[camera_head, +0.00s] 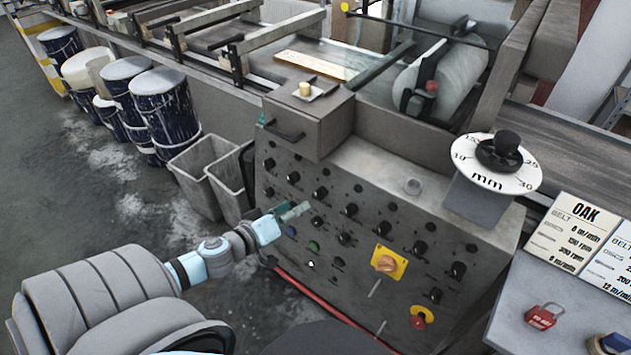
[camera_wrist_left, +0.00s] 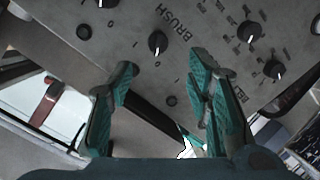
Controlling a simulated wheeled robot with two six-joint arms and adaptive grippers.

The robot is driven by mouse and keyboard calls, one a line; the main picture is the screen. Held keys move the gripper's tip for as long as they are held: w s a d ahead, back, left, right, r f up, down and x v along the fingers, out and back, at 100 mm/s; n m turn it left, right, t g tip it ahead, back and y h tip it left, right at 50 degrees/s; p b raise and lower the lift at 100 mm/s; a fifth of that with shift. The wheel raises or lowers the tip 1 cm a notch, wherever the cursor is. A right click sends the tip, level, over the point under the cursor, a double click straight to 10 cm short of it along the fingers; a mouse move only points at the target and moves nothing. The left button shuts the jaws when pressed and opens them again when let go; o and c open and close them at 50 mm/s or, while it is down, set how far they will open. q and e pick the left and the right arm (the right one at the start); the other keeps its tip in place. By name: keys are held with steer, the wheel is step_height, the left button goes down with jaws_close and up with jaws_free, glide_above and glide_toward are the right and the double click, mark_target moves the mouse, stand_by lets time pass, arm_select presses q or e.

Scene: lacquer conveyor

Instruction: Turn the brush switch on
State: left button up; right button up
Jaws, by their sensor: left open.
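The brush switch (camera_wrist_left: 158,42) is a black rotary knob with a white pointer line, beside the printed word BRUSH in the left wrist view. No contact shows. In the head view the left gripper (camera_head: 296,212) is close to the left part of the control panel (camera_head: 385,200); I cannot single out the brush knob there. My right gripper is not visible.
Other black knobs (camera_wrist_left: 250,31) sit close by on the panel. A yellow-backed switch (camera_head: 387,263) and a red button (camera_head: 418,321) are lower right. A dial marked mm (camera_head: 495,163) stands on top. Grey bins (camera_head: 195,172) and paint-stained drums (camera_head: 165,105) stand left. A red padlock (camera_head: 543,316) lies right.

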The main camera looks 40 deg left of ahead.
mark_target(317, 196)
arm_select(q)
steer(key=b+x, duration=0.8)
steer(key=x, duration=0.1)
steer(key=shift+w+d, duration=0.1)
steer(key=shift+w, duration=0.15)
jaws_close()
